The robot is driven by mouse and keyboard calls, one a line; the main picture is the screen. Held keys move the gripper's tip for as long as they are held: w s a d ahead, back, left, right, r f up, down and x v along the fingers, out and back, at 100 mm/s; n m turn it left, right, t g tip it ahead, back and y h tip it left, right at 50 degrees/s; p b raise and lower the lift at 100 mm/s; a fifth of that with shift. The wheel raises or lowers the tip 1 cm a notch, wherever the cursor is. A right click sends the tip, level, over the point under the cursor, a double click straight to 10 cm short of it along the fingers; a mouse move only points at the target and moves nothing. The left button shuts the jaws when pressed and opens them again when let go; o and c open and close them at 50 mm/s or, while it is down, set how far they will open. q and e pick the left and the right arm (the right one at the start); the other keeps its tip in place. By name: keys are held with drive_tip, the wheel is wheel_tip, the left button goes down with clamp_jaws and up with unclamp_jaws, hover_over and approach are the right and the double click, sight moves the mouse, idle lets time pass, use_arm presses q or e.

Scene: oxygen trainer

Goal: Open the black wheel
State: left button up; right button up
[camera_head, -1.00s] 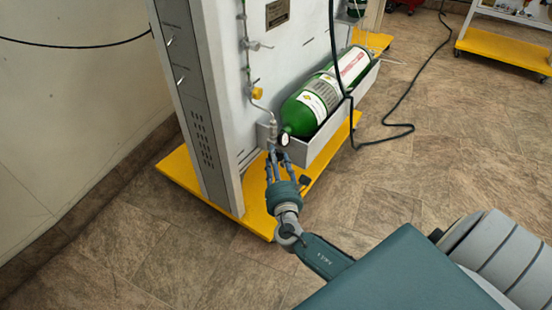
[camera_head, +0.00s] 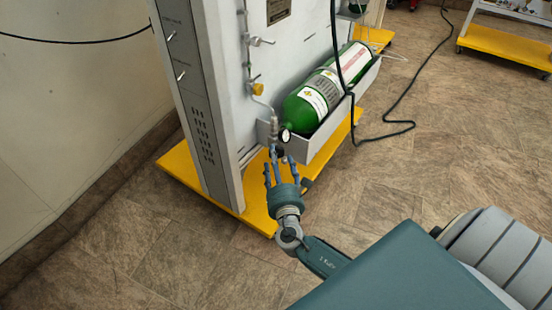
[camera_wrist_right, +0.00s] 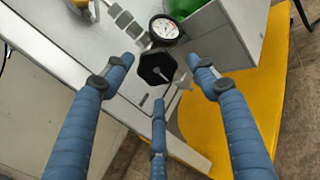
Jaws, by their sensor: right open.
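The black wheel (camera_wrist_right: 157,67) shows in the right wrist view as a dark, many-sided knob just below a round pressure gauge (camera_wrist_right: 164,28). My right gripper (camera_wrist_right: 160,88) is open, with its blue fingers spread around the wheel's near side; I see no clear contact. In the head view my right gripper (camera_head: 279,164) is in front of the lower end of the cylinder's fittings, and the wheel there is too small to make out well. The green oxygen cylinder (camera_head: 308,107) lies in a grey tray (camera_head: 325,128) on the trainer's side. My left gripper is not in view.
The grey trainer panel (camera_head: 225,75) stands on a yellow base (camera_head: 257,214) that reaches out under my right gripper. A black cable (camera_head: 396,123) runs over the floor at the right. A second yellow-based stand (camera_head: 505,44) is far right.

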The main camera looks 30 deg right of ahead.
drive_tip(key=v, duration=1)
drive_tip(key=shift+s+a, duration=0.15)
drive_tip(key=shift+a, duration=0.05)
